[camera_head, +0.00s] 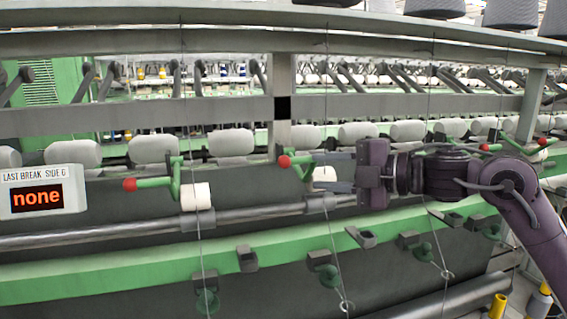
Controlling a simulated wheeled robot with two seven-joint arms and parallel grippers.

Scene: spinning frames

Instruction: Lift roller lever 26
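Several green roller levers with red knobs stick out along the frame. One lever (153,183) is at the left, and another (300,160) is just left of my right gripper. More red knobs show right of the gripper, one (485,147) beside my arm. No number is readable on any lever, so I cannot tell which is 26. My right gripper (328,171) points left with its fingers apart, one above the other. A white roller (325,174) shows between or behind the fingers. Contact with the nearby lever cannot be told. My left gripper is not in view.
A grey rod (100,233) and a green rail (130,270) run across below the levers. Thin yarns hang vertically in front of the frame. A display sign (40,193) reading "none" is at the left. Grey rollers (232,142) line up behind.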

